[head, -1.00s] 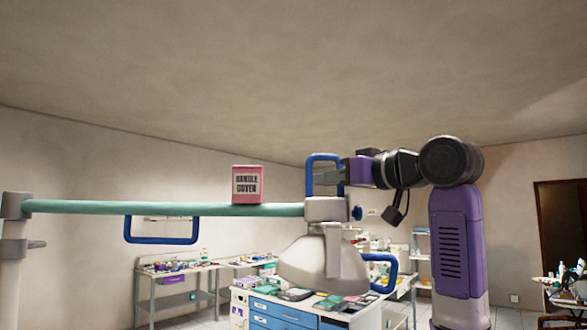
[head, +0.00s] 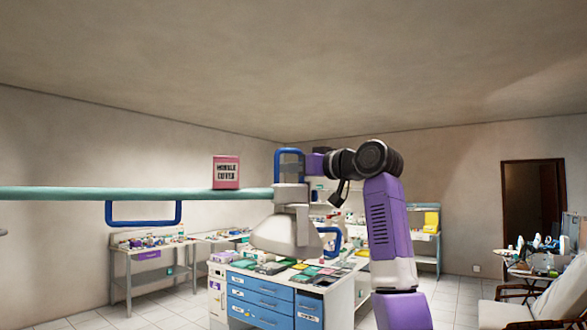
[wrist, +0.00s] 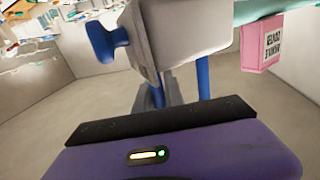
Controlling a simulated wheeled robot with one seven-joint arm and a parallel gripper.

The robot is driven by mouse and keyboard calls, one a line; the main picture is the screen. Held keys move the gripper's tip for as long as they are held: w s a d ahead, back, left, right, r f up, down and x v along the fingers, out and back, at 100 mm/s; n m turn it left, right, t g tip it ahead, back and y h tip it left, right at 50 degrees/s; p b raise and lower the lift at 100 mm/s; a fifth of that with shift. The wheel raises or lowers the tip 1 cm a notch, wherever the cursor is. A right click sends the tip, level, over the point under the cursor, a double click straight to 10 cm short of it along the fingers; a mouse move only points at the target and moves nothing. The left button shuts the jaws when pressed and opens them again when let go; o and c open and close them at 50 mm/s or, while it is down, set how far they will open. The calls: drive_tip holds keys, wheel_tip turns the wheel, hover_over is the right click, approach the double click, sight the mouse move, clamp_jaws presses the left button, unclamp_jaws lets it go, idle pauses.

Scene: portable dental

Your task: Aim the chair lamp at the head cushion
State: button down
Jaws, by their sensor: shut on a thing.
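The chair lamp has a pale grey head (head: 285,236) hanging below a joint block at the end of a teal arm (head: 130,193). In the head view its wide face points down. A blue loop handle (head: 289,152) stands on top of the block, and another blue handle (head: 334,241) is at the head's right side. My gripper (head: 304,164) is shut on the top blue handle. The wrist view shows the handle's blue bars (wrist: 202,77) beyond the dark jaw edge; the grip itself is largely hidden. A pale chair (head: 545,302) is at lower right; its head cushion cannot be told apart.
A pink box marked as a handle cover (head: 226,173) sits on the teal arm. Another blue loop (head: 145,213) hangs below that arm. A cabinet with blue drawers (head: 262,298) stands below the lamp. An instrument stand (head: 540,272) is beside the chair.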

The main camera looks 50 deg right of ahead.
drive_tip(key=shift+w+a+r, duration=0.15)
drive_tip(key=shift+w+a, duration=0.2)
drive_tip(key=shift+a, duration=0.35)
drive_tip(key=c, duration=1.7)
unclamp_jaws()
drive_tip(key=shift+c, duration=0.2)
drive_tip(key=shift+o, duration=0.2)
drive_tip(key=shift+a, duration=0.2)
drive_tip(key=shift+d, duration=0.1)
drive_tip(key=shift+d, duration=0.1)
drive_tip(key=shift+s, duration=0.35)
drive_tip(key=s+b, duration=0.3)
drive_tip(key=s, duration=0.4)
drive_tip(key=shift+s+a, duration=0.15)
drive_tip(key=shift+a, duration=0.2)
